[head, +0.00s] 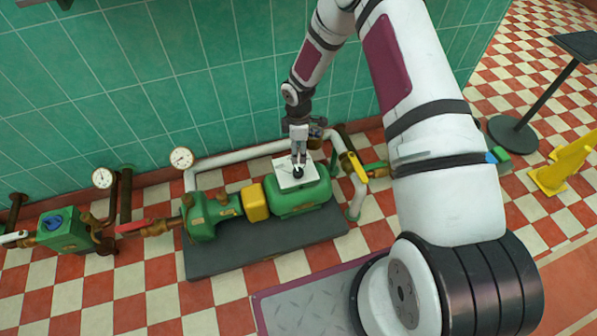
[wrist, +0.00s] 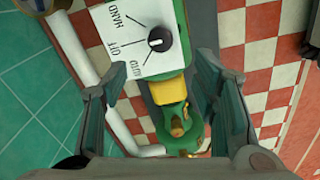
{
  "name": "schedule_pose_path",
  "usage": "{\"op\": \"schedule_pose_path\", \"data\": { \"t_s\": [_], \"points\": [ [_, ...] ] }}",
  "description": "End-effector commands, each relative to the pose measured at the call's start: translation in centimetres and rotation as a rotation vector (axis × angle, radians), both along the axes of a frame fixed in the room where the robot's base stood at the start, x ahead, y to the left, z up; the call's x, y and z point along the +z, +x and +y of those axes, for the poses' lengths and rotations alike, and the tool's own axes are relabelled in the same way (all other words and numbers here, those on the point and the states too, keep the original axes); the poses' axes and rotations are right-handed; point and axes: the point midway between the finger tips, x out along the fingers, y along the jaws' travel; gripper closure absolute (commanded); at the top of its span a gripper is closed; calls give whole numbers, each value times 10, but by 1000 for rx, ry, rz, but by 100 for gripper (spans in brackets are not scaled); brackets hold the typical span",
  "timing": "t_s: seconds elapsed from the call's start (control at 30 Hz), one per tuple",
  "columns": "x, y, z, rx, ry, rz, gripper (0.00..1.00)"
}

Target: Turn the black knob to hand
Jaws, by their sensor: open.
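The black knob (head: 297,173) sits on a white plate (head: 283,181) on top of the green motor. In the wrist view the knob (wrist: 159,39) is near the top, and the plate (wrist: 150,65) carries the words HAND, OFF and AUTO with thin lines running toward the knob. A small pale mark on the knob seems to face the OFF side. My gripper (head: 299,153) points down just above the knob. In the wrist view its two fingers (wrist: 150,75) are spread wide, with nothing between them. I cannot tell the exact gap to the knob.
The green motor (head: 303,197) and yellow coupling (head: 255,203) stand on a dark base (head: 265,240). White pipe with a yellow-handled valve (head: 356,166) rises close by on the right. A gauge (head: 182,158) and the green tiled wall stand behind. Checkered floor lies in front.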

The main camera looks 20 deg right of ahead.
Motion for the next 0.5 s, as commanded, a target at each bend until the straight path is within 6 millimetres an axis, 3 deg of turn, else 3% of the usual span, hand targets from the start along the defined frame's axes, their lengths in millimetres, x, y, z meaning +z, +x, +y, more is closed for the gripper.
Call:
{"op": "schedule_pose_path", "data": {
  "t_s": [0.3,0.5],
  "points": [
    [-66,-2,0,-1,-1,4,46],
    [-99,-2,0,-1,0,3,46]
  ]
}}
